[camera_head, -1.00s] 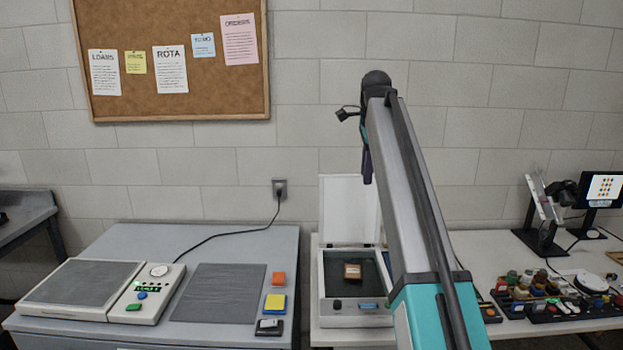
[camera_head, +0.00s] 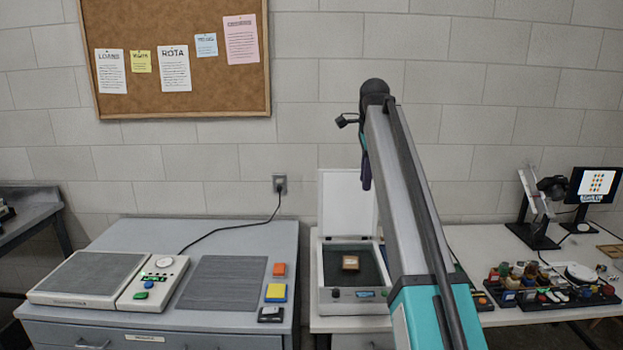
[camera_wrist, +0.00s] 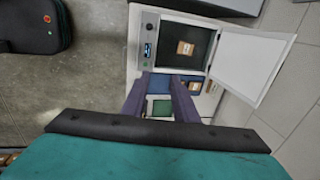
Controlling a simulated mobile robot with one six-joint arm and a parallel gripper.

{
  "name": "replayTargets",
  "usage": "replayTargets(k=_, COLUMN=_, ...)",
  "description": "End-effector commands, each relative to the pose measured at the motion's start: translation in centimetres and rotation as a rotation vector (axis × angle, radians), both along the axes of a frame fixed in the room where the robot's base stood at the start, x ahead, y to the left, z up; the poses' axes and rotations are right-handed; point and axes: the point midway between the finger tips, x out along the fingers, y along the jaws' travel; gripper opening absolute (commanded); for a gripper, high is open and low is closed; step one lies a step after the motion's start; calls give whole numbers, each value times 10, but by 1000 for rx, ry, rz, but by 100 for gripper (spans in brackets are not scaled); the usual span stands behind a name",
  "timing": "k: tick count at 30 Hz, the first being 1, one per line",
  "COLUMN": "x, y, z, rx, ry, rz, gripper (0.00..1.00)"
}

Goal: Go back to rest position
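My gripper (camera_wrist: 161,78) shows in the wrist view as two purple fingers held apart, with nothing between them. In the head view the gripper (camera_head: 366,170) hangs from the far end of my raised arm, against the wall and above the open white case. The white case (camera_head: 337,306) stands on the right-hand table with its lid up. A small brown box (camera_head: 350,262) lies on its dark inside. The case (camera_wrist: 151,35) and the brown box (camera_wrist: 185,48) also show in the wrist view, beyond the fingertips.
A grey cabinet (camera_head: 130,235) on the left carries a device with green buttons (camera_head: 152,283), a dark mat (camera_head: 222,283) and coloured blocks (camera_head: 276,292). The white table (camera_head: 470,245) holds trays of small items (camera_head: 545,298), a stand and a monitor (camera_head: 596,185) at right.

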Motion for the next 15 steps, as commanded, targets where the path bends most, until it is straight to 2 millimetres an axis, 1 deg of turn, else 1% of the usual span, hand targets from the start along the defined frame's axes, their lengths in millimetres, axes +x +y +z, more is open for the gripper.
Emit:
replayTargets(k=7, x=7, y=-1, z=-34, rx=-1, ry=41, rz=-1, gripper=26)
replayTargets(k=10, x=10, y=-1, z=-53, rx=-1, ry=63, rz=-1, gripper=26)
replayTargets(k=14, x=11, y=-2, z=-87, rx=-1, ry=102, rz=-2, gripper=26)
replayTargets(k=15, x=11, y=-2, z=-101, rx=-2, ry=117, rz=-3, gripper=26)
